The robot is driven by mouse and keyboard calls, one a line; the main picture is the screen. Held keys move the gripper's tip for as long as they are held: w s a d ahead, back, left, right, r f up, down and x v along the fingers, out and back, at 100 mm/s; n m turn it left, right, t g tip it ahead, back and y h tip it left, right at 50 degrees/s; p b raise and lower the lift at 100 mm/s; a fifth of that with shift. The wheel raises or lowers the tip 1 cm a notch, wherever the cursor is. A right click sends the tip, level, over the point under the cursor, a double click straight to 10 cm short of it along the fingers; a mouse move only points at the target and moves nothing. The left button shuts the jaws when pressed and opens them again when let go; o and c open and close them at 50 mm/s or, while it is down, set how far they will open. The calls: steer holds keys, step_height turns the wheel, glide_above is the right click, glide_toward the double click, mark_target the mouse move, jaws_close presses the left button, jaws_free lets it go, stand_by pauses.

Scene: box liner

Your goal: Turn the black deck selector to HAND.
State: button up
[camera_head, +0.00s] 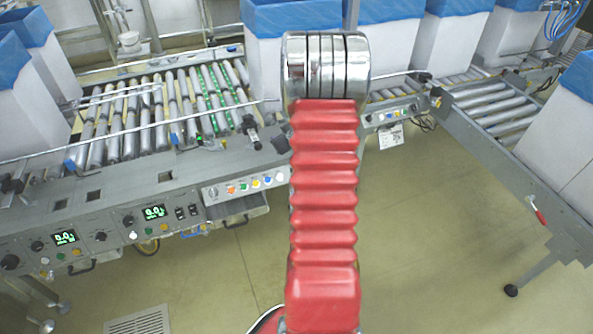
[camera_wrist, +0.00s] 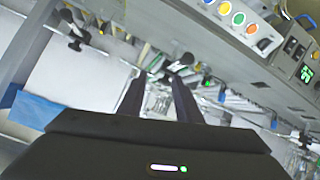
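I cannot tell for sure which control is the black deck selector, and no HAND label is readable. In the head view a small dark knob (camera_head: 212,191) sits at the left end of a button strip (camera_head: 245,187) with several coloured buttons. Larger black knobs, such as one (camera_head: 128,221) beside a green display, are on the grey panel at left. My gripper (camera_wrist: 158,85) shows in the wrist view with its two dark fingers apart and nothing between them. Coloured buttons (camera_wrist: 238,18) show at upper right there, away from the fingers. In the head view my red arm hides the gripper.
A roller conveyor (camera_head: 130,120) runs behind the panel. White boxes with blue liners (camera_head: 280,50) stand along the line. Another conveyor (camera_head: 495,105) with a red-handled lever (camera_head: 537,212) is at right. The floor (camera_head: 430,240) in front is clear.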

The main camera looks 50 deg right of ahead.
steer(key=s+d+f+t, duration=0.1)
steer(key=s+d+f, duration=0.2)
steer(key=s+f, duration=0.3)
steer(key=s+d+f+m+t+y, duration=0.1)
steer(key=s+f, duration=0.5)
steer(key=f, duration=0.7)
steer(key=shift+d+t+y, duration=0.3)
steer(key=shift+d+t, duration=0.3)
steer(key=shift+d, duration=0.45)
steer(key=x, duration=1.4)
steer(key=shift+c, duration=0.3)
steer(key=c, duration=0.6)
steer(key=shift+a, duration=0.2)
steer(key=shift+c, duration=0.2)
